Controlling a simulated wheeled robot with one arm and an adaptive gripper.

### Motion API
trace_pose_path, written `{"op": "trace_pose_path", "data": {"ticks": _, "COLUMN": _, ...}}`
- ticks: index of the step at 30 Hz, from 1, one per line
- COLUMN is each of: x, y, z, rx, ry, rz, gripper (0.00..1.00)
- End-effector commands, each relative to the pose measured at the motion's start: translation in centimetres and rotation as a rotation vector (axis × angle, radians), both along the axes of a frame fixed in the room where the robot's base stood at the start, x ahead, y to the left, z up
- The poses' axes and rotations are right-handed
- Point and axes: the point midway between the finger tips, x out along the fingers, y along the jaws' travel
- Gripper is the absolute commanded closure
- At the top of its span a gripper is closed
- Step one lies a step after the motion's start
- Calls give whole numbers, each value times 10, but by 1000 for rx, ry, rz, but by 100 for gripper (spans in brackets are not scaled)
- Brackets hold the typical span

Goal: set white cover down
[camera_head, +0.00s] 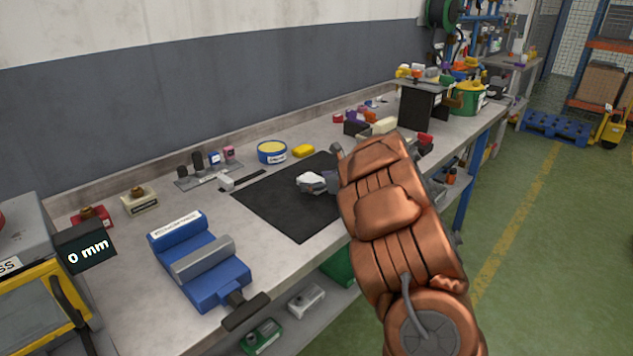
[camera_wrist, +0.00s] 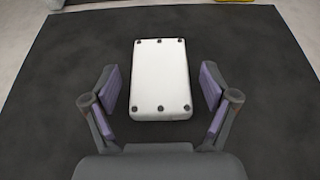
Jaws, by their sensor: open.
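The white cover (camera_wrist: 160,82) is a rectangular block with several dark holes along its two short edges. In the wrist view it lies flat on the black mat (camera_wrist: 60,80). My gripper (camera_wrist: 162,98) is open, with one purple-padded finger on each side of the cover's near part. Gaps show between both fingers and the cover. In the head view a small part of the white cover (camera_head: 311,181) shows on the black mat (camera_head: 275,205), beside my arm, which hides most of the gripper.
A blue vise (camera_head: 205,265) stands at the front left of the bench. A yellow-topped round tin (camera_head: 271,152) and a yellow piece (camera_head: 303,151) lie behind the mat. A dark box (camera_head: 422,105) stands farther along. Bare mat surrounds the cover.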

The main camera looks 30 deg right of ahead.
Motion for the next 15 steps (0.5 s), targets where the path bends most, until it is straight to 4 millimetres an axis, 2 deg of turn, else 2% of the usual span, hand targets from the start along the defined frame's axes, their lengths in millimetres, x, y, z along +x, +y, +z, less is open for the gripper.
{"op": "trace_pose_path", "data": {"ticks": 7, "x": 0, "y": 0, "z": 5, "rx": 1, "ry": 0, "rz": 1, "gripper": 15}}
{"op": "trace_pose_path", "data": {"ticks": 15, "x": -29, "y": -8, "z": 14, "rx": -3, "ry": -1, "rz": -2, "gripper": 15}}
